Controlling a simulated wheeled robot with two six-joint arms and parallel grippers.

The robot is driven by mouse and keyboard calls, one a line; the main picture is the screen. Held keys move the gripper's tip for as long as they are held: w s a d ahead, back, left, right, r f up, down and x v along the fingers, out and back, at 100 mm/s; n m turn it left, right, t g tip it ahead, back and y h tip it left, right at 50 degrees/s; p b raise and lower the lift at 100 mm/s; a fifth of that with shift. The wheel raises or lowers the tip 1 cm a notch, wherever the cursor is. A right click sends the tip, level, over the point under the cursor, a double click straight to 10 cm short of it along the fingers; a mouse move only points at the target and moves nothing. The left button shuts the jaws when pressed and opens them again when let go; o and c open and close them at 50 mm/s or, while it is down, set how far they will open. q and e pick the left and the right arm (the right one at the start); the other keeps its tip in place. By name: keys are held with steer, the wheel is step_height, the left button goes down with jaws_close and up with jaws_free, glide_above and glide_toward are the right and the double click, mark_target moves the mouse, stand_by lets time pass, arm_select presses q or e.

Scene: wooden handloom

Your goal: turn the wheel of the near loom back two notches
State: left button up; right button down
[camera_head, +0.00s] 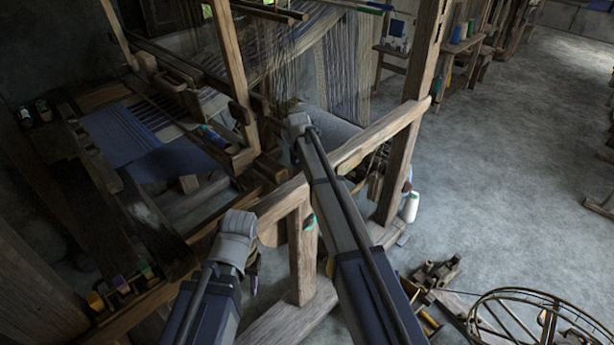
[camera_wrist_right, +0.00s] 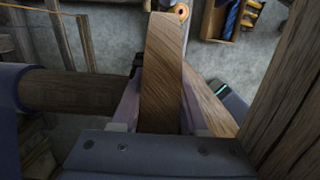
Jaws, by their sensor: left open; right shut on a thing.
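The near loom (camera_head: 378,137) is a wooden frame with posts, rails, hanging threads and blue cloth (camera_head: 120,135) in the head view. I cannot clearly make out its wheel in either view. My right arm reaches over the side rail, and its gripper is hidden beyond the wrist in the head view. In the right wrist view my right gripper (camera_wrist_right: 162,78) is shut on a flat wooden bar (camera_wrist_right: 163,50), one finger along each side. A round wooden beam (camera_wrist_right: 75,92) lies left of it. My left gripper (camera_head: 253,270) is open, pointing down beside the front post, holding nothing visible.
A thick wooden post (camera_wrist_right: 292,95) stands close on the right in the right wrist view. Grey floor (camera_head: 500,170) is open to the right.

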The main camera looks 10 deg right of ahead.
steer(key=shift+a, duration=0.1)
steer(key=shift+c, duration=2.1)
jaws_free()
steer(key=shift+r, duration=0.1)
steer(key=r+p, duration=0.7)
steer(key=shift+s+a+r+p, duration=0.3)
steer(key=shift+a+r+p, duration=0.05)
steer(key=shift+a+p, duration=0.05)
